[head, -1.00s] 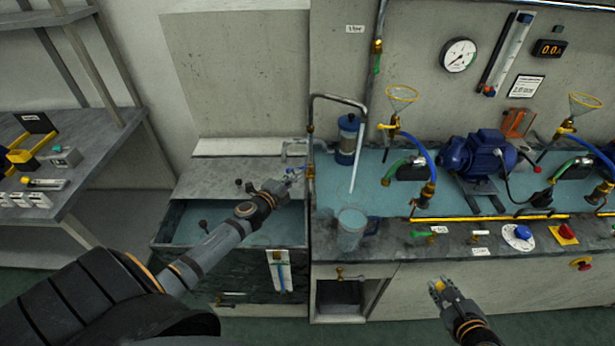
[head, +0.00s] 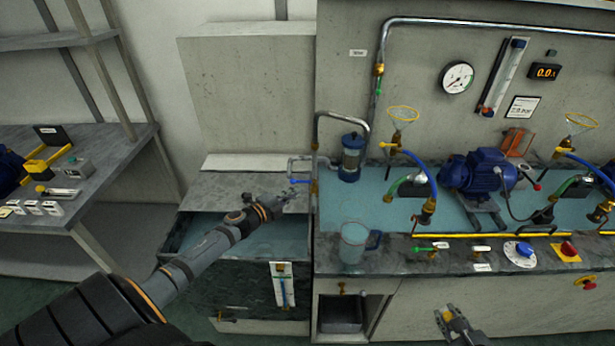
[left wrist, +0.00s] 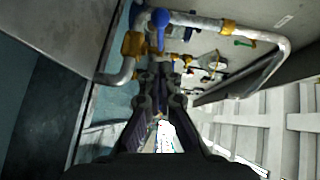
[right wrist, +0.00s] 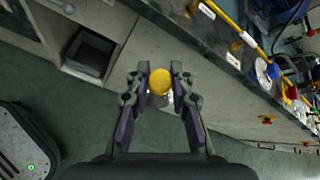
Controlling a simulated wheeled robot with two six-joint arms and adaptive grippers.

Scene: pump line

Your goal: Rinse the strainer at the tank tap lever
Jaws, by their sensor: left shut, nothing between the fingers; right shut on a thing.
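The tap lever (head: 299,182) is a small blue handle on the pipe at the left end of the bench. It also shows in the left wrist view (left wrist: 160,22). My left gripper (head: 287,196) is shut and empty just below and left of the lever, apart from it; its fingertips (left wrist: 160,74) show in the left wrist view. My right gripper (head: 447,316) is low in front of the bench. It is shut on a small piece with a round yellow end (right wrist: 160,80), probably the strainer. The rest of that piece is mostly hidden. No water runs from the bent spout (head: 366,128).
A clear jug (head: 353,244) with water stands on the bench ledge below the spout. A blue canister (head: 351,158) stands behind. Left is an open tank (head: 190,232). Funnels, hoses and a blue pump (head: 478,175) fill the bench's right. An open cubby (head: 341,313) is below.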

